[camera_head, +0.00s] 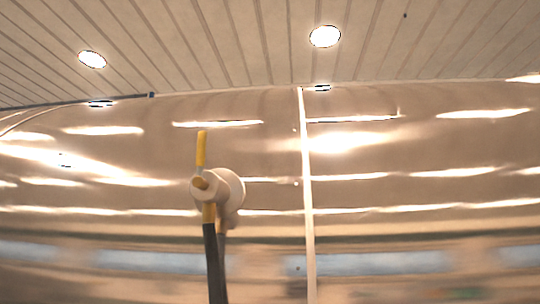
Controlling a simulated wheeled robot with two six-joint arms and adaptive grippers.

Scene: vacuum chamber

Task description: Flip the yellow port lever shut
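The yellow port lever (201,150) stands nearly upright at the left of centre in the head view. Its lower end meets the front of a pale round port (231,186) that sticks out before the shiny chamber wall. A dark hose-like part (213,262) with a yellow upper end runs from under the port down to the bottom edge. A second dark strand shows beside it. I cannot tell exactly how these parts join the port. Neither of my grippers shows in this view, and nothing visibly touches the lever.
The curved, reflective chamber wall (420,200) fills most of the view. A thin pale vertical strip (307,200) runs down it right of the port. A slatted ceiling with round lamps (324,36) is above. The space around the lever looks clear.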

